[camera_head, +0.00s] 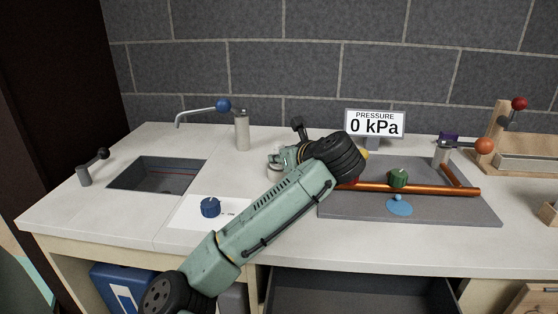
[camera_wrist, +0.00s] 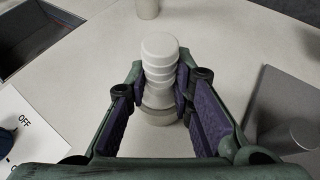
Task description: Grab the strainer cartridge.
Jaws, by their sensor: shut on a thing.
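The strainer cartridge (camera_wrist: 160,62) is a pale, ridged, upright cylinder with a rounded cap, seen between my fingers in the wrist view. My gripper (camera_wrist: 161,88) has its purple-padded fingers on either side of it and is shut on it. A wider round grey base (camera_wrist: 160,117) shows under the cartridge; I cannot tell whether the cartridge is seated in it or lifted. In the head view my gripper (camera_head: 283,160) is low over the counter, and my wrist hides most of the cartridge.
A blue knob (camera_head: 210,207) sits on a white plate at left, with a sink (camera_head: 153,174) beyond. A grey mat (camera_head: 440,211) with a copper pipe (camera_head: 440,191) and green valve lies at right. A pressure sign (camera_head: 375,124) reads 0 kPa. An open drawer (camera_head: 360,290) is below.

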